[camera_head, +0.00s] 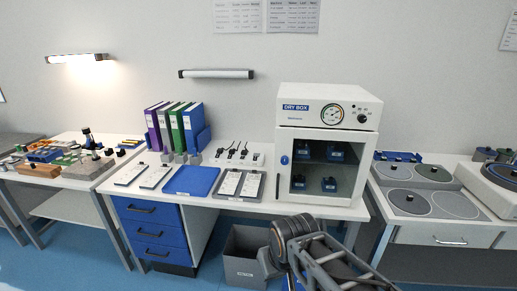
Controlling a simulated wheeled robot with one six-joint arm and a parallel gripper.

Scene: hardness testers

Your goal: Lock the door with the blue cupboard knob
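The white dry box (305,104) stands on the middle bench, with a dial and a black knob on its upper panel. Below is its glazed door (323,199), which looks closed. The small round blue knob (284,160) sits on the left part of the door frame; its turn position is too small to read. My arm shows at the bottom, in front of the bench and below the dry box, well apart from the knob. A dark framework at its end seems to be my gripper (345,268); its fingertips cannot be made out.
A grey bin (244,262) stands on the floor. A polishing station (432,202) is at right.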

